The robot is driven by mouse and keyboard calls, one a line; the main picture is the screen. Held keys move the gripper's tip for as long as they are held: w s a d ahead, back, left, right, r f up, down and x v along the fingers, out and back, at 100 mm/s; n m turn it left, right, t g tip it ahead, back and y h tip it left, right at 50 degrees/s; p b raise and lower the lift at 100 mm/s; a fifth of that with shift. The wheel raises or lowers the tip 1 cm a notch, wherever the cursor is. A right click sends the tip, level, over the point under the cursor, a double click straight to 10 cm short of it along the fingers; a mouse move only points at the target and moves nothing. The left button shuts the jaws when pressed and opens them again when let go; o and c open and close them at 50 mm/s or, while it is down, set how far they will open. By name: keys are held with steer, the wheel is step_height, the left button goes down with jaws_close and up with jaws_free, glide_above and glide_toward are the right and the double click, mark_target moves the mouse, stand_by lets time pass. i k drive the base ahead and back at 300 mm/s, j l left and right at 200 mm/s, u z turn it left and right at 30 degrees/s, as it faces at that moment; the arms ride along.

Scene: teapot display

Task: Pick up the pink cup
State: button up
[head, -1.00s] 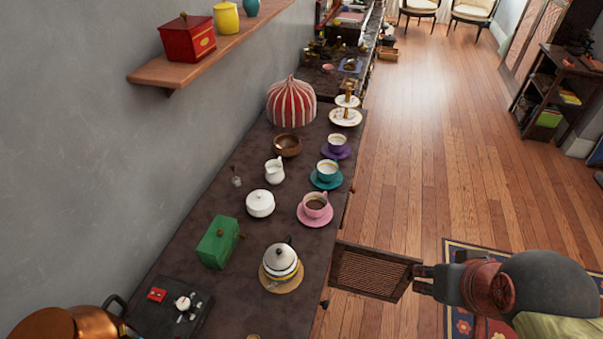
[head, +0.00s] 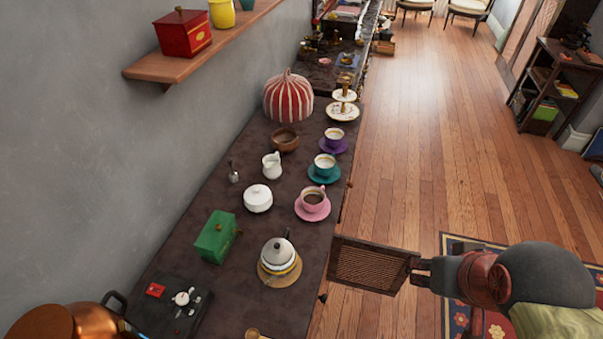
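The pink cup (head: 312,196) stands upright on a pink saucer (head: 312,214) near the right edge of the dark counter. It holds a dark brown drink. My gripper (head: 418,273) is off to the right of the counter, over the floor side, below and right of the cup and well apart from it. Its fingertips are at the outer end of a brown woven panel (head: 368,265) that juts from the counter's side like an open door. I cannot tell whether the fingers grip the panel or only overlap it in view.
A teal cup (head: 325,163) and a purple-saucered cup (head: 334,136) stand behind the pink cup. A white sugar bowl (head: 258,199) is left of it, and a teapot (head: 279,255) on a round mat is in front. The wooden floor (head: 420,160) to the right is largely clear.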

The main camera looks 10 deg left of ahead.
mark_target(313, 198)
steer(key=i+l, duration=0.1)
steer(key=i, duration=0.25)
steer(key=i+l, duration=0.1)
steer(key=i, duration=0.3)
steer(key=i+u, duration=0.15)
steer(key=u, duration=1.9)
